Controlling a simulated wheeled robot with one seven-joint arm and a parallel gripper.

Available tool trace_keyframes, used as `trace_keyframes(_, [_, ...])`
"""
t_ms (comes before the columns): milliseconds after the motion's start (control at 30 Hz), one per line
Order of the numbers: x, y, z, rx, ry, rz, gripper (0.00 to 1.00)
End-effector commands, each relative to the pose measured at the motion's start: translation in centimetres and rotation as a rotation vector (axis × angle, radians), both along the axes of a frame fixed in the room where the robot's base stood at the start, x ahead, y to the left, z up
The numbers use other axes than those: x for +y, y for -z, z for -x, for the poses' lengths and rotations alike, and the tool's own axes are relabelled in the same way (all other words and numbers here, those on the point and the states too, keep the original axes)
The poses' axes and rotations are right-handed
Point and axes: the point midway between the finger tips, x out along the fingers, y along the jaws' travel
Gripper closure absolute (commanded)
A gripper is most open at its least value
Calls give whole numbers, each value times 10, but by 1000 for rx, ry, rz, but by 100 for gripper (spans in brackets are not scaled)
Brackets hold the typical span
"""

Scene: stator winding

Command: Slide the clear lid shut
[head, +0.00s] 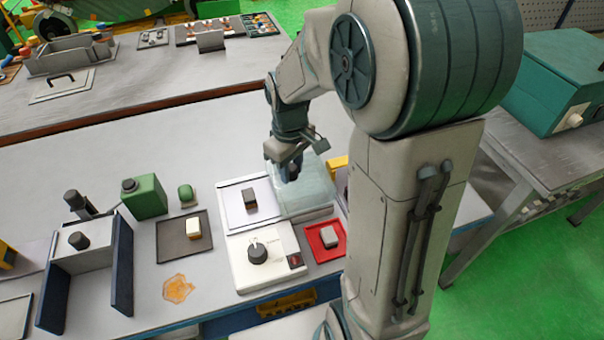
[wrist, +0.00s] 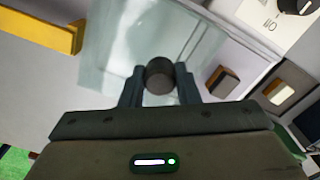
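The clear lid (head: 306,190) is a pale, see-through panel at the right part of a white-framed tray (head: 232,218). The tray's left part is uncovered, with a small dark grey block (head: 250,199) on it. In the wrist view the lid (wrist: 125,45) lies below my gripper, and a dark round knob (wrist: 160,76) stands on it. My gripper (wrist: 160,80) has one finger on each side of the knob, close against it, and appears shut on it. In the head view my gripper (head: 290,172) is above the lid and partly hides it; the knob is hard to make out there.
A white unit with a black dial (head: 257,254) stands in front of the tray. A red tray (head: 313,250) with a pale block is at its right. A dark tray (head: 172,246) and a green box (head: 146,198) stand left. A yellow piece (wrist: 40,32) lies beyond the lid.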

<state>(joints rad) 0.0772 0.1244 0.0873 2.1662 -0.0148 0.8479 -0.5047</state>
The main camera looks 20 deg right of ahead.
Motion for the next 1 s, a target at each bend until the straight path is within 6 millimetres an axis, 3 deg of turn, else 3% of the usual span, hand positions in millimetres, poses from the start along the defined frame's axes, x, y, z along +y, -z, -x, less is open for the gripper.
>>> trace_keyframes(1000, [44, 7, 4, 16, -3, 1, 84])
